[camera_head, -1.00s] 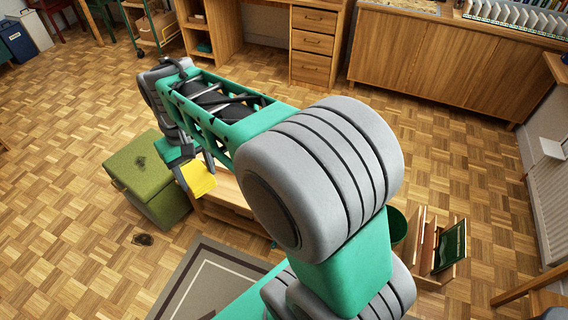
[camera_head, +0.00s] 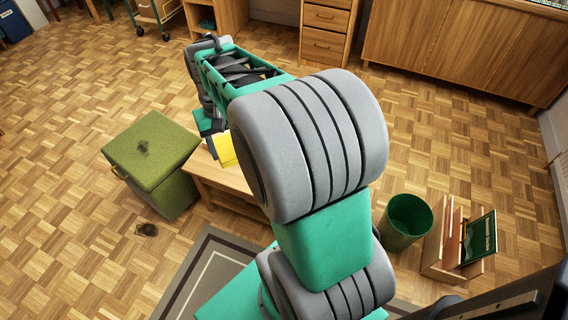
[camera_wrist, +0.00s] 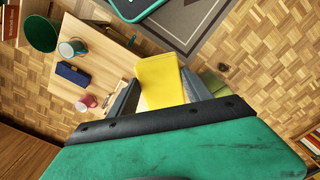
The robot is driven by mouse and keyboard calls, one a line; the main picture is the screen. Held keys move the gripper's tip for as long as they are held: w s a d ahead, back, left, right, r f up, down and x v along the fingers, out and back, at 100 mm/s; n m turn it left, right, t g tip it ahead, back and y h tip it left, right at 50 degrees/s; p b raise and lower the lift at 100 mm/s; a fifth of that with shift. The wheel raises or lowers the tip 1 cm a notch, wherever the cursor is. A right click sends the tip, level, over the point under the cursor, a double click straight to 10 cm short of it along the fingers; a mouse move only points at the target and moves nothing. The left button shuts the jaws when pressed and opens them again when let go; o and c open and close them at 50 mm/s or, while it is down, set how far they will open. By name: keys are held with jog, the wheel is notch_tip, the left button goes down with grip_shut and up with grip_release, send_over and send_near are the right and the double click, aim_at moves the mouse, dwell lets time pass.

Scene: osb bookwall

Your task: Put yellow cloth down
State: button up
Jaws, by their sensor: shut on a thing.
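The yellow cloth (camera_wrist: 160,82) is a flat yellow piece. In the wrist view it lies between the two fingers of my gripper (camera_wrist: 160,98), which is shut on it. In the head view the cloth (camera_head: 226,149) shows just left of my arm, over the wooden low table (camera_head: 215,180). My gripper (camera_head: 211,148) is partly hidden there by my arm. In the wrist view the cloth is near the edge of the table top (camera_wrist: 112,62). I cannot tell the exact height of the cloth above it.
On the table are a teal mug (camera_wrist: 72,49), a dark blue case (camera_wrist: 73,75) and a pink mug (camera_wrist: 86,104). A green storage box (camera_head: 150,150) stands left of the table. A green bin (camera_head: 407,222) and a book rack (camera_head: 445,245) stand at right. A grey-bordered rug (camera_head: 205,275) lies in front.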

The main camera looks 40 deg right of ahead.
jog(key=s+d+f+m+b, duration=0.5)
jog(key=s+d+f+b, duration=0.45)
jog(key=f, duration=0.35)
jog(key=s+d+f+m+b, duration=0.4)
jog(key=s+d+f+b, duration=0.5)
jog(key=f, duration=0.4)
jog(key=w+d+f+b, duration=0.1)
jog(key=w+d+f, duration=0.2)
jog(key=d, duration=0.1)
jog(key=w+d+f+b, duration=0.1)
jog(key=w+d+f, duration=0.2)
jog(key=d, duration=0.1)
jog(key=w+d+f+b, duration=0.2)
jog(key=w+d+f, duration=0.1)
jog(key=shift+w+d+f, duration=0.1)
jog(key=shift+d+f, duration=0.15)
jog(key=shift+d, duration=0.15)
jog(key=shift+w+d+f+b, duration=0.1)
jog(key=shift+f+b, duration=0.25)
jog(key=shift+f, duration=0.5)
jog(key=shift+w+d+f+b, duration=0.1)
jog(key=shift+f+b, duration=0.2)
jog(key=shift+f, duration=0.55)
jog(key=shift+f, duration=0.2)
jog(key=o, duration=1.2)
